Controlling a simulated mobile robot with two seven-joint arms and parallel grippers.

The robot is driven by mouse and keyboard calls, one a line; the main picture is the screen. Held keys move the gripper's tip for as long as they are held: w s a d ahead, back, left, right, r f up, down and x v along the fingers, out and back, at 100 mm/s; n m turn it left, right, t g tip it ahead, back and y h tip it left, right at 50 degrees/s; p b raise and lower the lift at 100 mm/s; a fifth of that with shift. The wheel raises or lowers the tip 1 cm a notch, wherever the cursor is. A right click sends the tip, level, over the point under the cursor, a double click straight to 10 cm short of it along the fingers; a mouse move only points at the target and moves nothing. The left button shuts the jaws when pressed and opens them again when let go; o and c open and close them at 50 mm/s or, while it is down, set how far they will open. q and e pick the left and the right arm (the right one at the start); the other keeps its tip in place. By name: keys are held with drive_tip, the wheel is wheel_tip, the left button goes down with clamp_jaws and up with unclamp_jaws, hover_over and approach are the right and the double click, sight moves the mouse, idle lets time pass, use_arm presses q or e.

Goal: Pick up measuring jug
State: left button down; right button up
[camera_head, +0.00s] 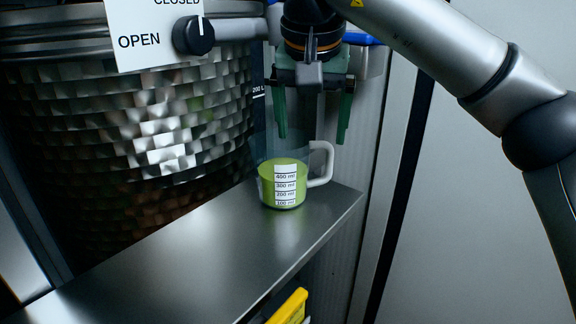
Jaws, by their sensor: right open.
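The measuring jug (284,184) is clear, with a white scale label, a white handle on its right side and green contents in its lower part. It stands upright on a metal shelf (190,262), near the shelf's right end. My right gripper (312,135) points down above and slightly behind the jug, its two green fingers spread apart with nothing seen between them. The fingertips are a little above the handle. Whether they touch the jug cannot be told. My left gripper does not show.
A large shiny tiled metal vessel (130,130) stands behind the shelf on the left. A sign (140,40) reading OPEN and CLOSED with a black knob (194,36) hangs above. A yellow object (290,306) is below the shelf edge. The shelf's left part is clear.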

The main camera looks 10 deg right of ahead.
sight(296, 168)
drive_tip(key=x, duration=0.6)
drive_tip(key=shift+s, duration=0.1)
drive_tip(key=x, duration=0.5)
drive_tip(key=shift+d, duration=0.3)
clamp_jaws()
